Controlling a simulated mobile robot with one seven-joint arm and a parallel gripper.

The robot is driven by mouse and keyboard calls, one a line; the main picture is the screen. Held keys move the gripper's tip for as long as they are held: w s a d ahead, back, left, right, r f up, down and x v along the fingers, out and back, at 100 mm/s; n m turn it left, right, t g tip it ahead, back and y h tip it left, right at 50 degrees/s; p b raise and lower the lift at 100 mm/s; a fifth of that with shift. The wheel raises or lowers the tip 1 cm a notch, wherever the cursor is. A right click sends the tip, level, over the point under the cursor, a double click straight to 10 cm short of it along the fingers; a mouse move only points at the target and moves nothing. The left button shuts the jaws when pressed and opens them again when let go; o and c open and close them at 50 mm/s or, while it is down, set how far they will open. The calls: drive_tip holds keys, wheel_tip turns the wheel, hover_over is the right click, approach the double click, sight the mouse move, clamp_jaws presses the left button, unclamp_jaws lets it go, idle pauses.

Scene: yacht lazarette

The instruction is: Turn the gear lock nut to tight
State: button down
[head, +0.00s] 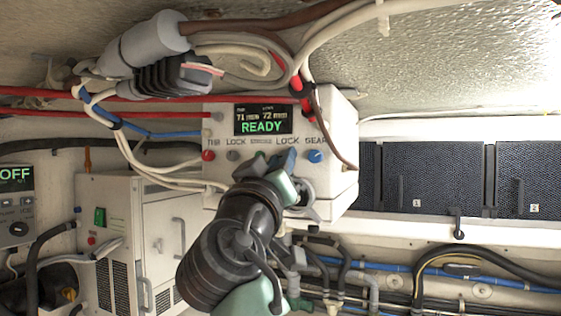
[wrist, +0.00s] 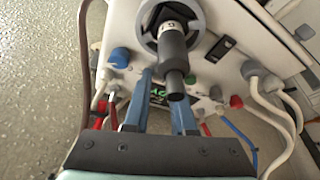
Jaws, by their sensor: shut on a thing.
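The control box (head: 342,120) is white, with a lit display (head: 263,120) reading READY. Below it runs a row of knobs with labels including LOCK and GEAR. My gripper (head: 287,160) reaches the panel under the right LOCK label, just left of the blue gear knob (head: 315,156). In the wrist view my gripper's blue fingers (wrist: 161,77) are closed in at the panel beside the blue knob (wrist: 120,57). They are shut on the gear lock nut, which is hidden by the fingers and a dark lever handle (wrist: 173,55). The nut's setting cannot be read.
A red knob (head: 208,156) and a grey knob (head: 233,156) sit at the panel's left. The dark lever rises from a round grey ring (wrist: 150,14) close to my fingers. Cables (head: 150,97) and a grey connector (head: 155,36) hang around the box. Dark numbered panels (head: 440,178) stand at right.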

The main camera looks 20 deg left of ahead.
drive_tip(key=shift+f+b, duration=0.1)
drive_tip(key=shift+b, duration=0.2)
drive_tip(key=shift+a+r+m+g+h+b, duration=0.2)
drive_tip(key=shift+m+g+h+b, duration=0.4)
drive_tip(key=shift+m+h, duration=2.45)
drive_tip(key=shift+a+r+m+g+h+b, duration=0.15)
drive_tip(key=shift+m+g+h, duration=0.55)
drive_tip(key=shift+m, duration=4.85)
drive_tip(key=shift+a+r+m+g+h+b, duration=0.1)
drive_tip(key=shift+a+m+g+h+b, duration=0.25)
drive_tip(key=shift+m+g+h, duration=2.45)
drive_tip(key=m+t+y, duration=0.2)
drive_tip(key=m+t, duration=0.1)
drive_tip(key=shift+d+m+t+y, duration=0.1)
drive_tip(key=shift+m+t+y, duration=0.15)
drive_tip(key=shift+m+t, duration=0.05)
drive_tip(key=c, duration=0.7)
unclamp_jaws()
drive_tip(key=shift+c, duration=0.2)
